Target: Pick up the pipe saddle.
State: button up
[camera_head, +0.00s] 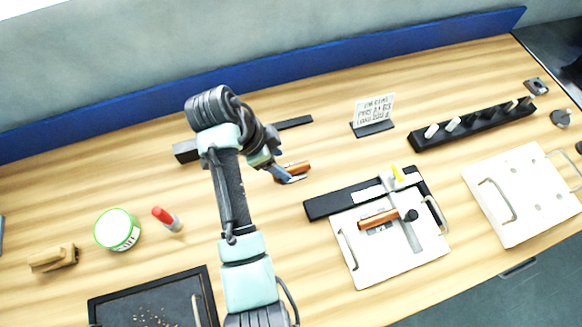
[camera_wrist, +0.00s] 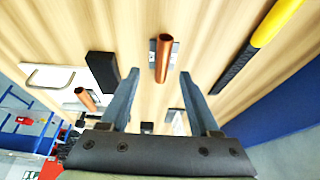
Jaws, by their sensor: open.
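A copper-coloured tube with a small grey plate under it, which looks like the pipe saddle (camera_head: 296,166), lies on the wooden table near the centre. It also shows in the wrist view (camera_wrist: 163,58), upper middle, lying lengthwise between the lines of the fingers. My gripper (camera_head: 289,178) is just beside it in the head view, partly covering it. In the wrist view my gripper (camera_wrist: 159,76) has its two blue-grey fingers spread, one on each side of the tube's near end, with nothing held. I cannot tell the gap in height.
A white board (camera_head: 372,262) carrying another copper tube (camera_head: 378,219) lies to the right, with a black bar (camera_head: 335,203) at its back edge. A black rack (camera_head: 470,128) and a sign (camera_head: 374,110) stand farther back. A yellow-and-black tool (camera_wrist: 262,40) lies at right in the wrist view.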

aim_at(290, 169)
jog(key=shift+w+p+x, duration=0.2)
jog(key=shift+p+x, duration=0.4)
jog(key=shift+x, duration=2.15)
jog(key=shift+r, duration=0.1)
grip_shut()
